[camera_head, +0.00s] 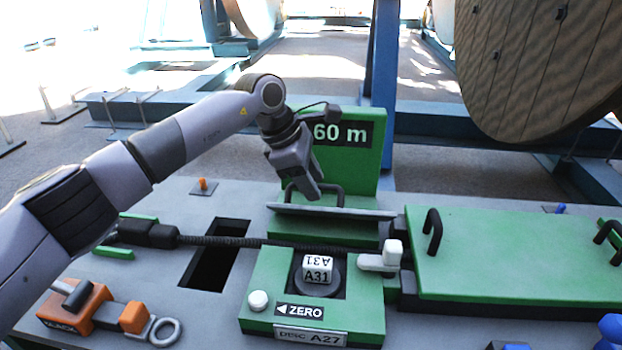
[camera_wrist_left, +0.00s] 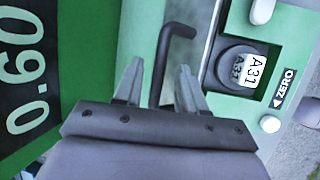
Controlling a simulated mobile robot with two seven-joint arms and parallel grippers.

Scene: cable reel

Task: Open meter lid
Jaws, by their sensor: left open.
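The meter (camera_head: 262,285) is a green box with a dark round dial and a white A31 tag (camera_head: 317,270); the tag also shows in the wrist view (camera_wrist_left: 250,70). Behind the dial, the meter lid (camera_head: 335,211) shows as a thin grey edge, apparently raised, with a black handle (camera_head: 328,189) on its far side. My left gripper (camera_head: 314,194) points down at this handle. In the wrist view my open fingers (camera_wrist_left: 158,75) lie on either side of the handle (camera_wrist_left: 163,62); contact cannot be told. My right gripper is not in view.
A green panel reading 60 m (camera_head: 345,165) stands behind the handle. A closed green cover (camera_head: 500,255) with black handles lies at the right. A black cable (camera_head: 230,241) crosses a dark slot (camera_head: 215,260). An orange tool (camera_head: 90,310) lies at front left.

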